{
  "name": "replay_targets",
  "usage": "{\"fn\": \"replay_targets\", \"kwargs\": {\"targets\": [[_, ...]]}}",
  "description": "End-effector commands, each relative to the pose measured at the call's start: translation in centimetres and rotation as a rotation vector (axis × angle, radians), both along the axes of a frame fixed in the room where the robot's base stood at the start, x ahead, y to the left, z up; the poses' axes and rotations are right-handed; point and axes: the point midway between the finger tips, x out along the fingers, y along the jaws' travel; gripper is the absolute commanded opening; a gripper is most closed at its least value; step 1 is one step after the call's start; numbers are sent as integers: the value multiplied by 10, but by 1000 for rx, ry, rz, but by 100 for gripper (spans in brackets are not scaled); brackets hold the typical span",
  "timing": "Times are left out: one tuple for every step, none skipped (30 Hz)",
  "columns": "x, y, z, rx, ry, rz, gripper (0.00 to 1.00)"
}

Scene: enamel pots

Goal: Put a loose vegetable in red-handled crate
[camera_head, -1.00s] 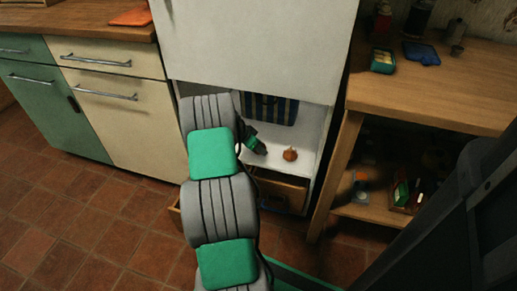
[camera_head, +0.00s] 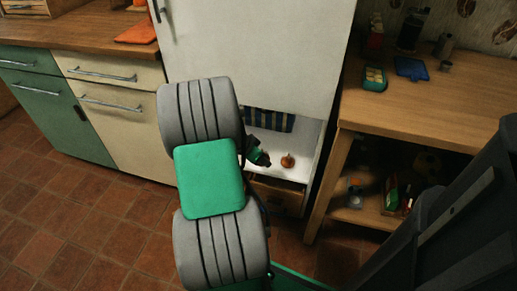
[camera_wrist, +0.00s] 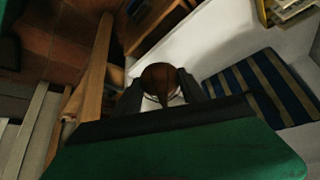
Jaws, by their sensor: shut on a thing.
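A brown onion (camera_head: 287,161) with a pointed stem shows at the white open compartment in the head view. It also shows between my fingers in the wrist view (camera_wrist: 160,78). My gripper (camera_wrist: 161,88) is shut on it, with one dark finger at each side. In the head view my gripper (camera_head: 258,157) is small and partly hidden by my arm, left of the onion. I cannot tell whether the onion touches the white floor. I cannot make out a red-handled crate for certain in either view.
A blue-and-tan striped thing (camera_head: 270,120) stands behind the onion. A wooden drawer or box (camera_head: 278,196) is below the compartment. At right is a wooden table (camera_head: 430,105) with a low shelf (camera_head: 365,216) holding several small things. The tiled floor (camera_head: 110,215) at left is clear.

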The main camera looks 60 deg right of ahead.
Motion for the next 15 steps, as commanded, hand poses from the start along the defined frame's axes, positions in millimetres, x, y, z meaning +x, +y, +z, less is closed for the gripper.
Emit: {"fn": "replay_targets", "kwargs": {"targets": [[-3,4,4,0,0,0,5],[-3,6,4,0,0,0,5],[-3,8,4,0,0,0,5],[-2,9,4,0,0,1,5],[0,11,3,0,0,2,5],[4,12,2,-1,1,3,5],[8,14,1,-1,1,4,5],[12,15,0,-1,0,4,5],[20,18,-2,0,1,5,5],[26,20,-5,1,1,6,5],[33,21,-7,0,1,7,5],[41,24,-9,0,1,5,5],[48,26,-11,-1,1,6,5],[54,28,-15,0,0,6,5],[62,31,-19,0,0,4,5]]}}
